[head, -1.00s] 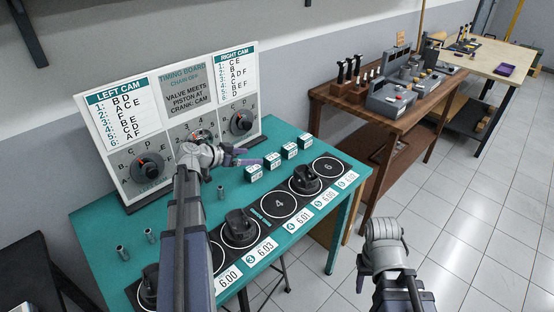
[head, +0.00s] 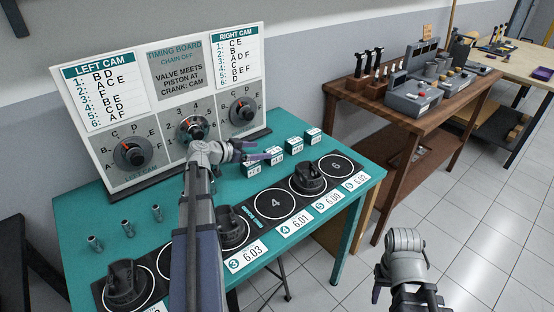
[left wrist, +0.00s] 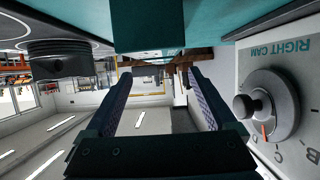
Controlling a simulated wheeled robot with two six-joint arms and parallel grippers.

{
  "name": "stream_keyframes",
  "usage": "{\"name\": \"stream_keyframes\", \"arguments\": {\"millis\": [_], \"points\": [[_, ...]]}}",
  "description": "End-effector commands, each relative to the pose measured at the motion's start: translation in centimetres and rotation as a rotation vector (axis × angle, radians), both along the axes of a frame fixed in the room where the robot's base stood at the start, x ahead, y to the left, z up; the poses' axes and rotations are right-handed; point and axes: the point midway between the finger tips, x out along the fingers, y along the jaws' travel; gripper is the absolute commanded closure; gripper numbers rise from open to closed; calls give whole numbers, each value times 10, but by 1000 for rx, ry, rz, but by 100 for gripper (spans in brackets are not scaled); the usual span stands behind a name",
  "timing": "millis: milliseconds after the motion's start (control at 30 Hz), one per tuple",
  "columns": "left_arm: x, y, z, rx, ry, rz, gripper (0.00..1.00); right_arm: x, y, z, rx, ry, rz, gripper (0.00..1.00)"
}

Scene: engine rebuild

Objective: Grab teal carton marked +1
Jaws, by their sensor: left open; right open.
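Several small teal-and-white cartons stand in a row on the teal table: a nearest carton (head: 251,169), a second (head: 274,157), a third (head: 294,147) and a far one (head: 313,136). Their labels are too small to read surely, so I cannot tell which is marked +1. My left gripper (head: 258,151) is open and empty, its fingers beside the nearest cartons. In the left wrist view my left gripper (left wrist: 155,95) has its fingers spread, with a teal block (left wrist: 148,25), apparently a carton, close above them. My right gripper (head: 405,295) is low at the right, away from the table.
The timing board (head: 175,60) with dials stands behind my left gripper. A piston (head: 308,177) sits on the numbered black mat, and one shows in the left wrist view (left wrist: 60,62). Small metal cylinders (head: 127,228) stand at the left. A wooden bench (head: 400,115) is beyond.

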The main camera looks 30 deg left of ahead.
Motion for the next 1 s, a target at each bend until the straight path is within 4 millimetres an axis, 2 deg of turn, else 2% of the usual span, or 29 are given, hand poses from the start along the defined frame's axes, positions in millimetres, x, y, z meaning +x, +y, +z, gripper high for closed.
{"name": "stream_keyframes", "arguments": {"millis": [233, 467, 667, 1000], "points": [[2, 0, -4, 0, 0, 0, 10, 0, 0, -4, 0, 0, 0, 50], [19, -8, -13, 0, 0, -1, 10, 0, 0, -13, 0, 0, 0, 50], [23, -10, -15, 0, 0, -1, 10, 0, 0, -15, 0, 0, 0, 50], [58, -25, -37, -1, 0, -2, 10, 0, 0, -37, 0, 0, 0, 50]]}}
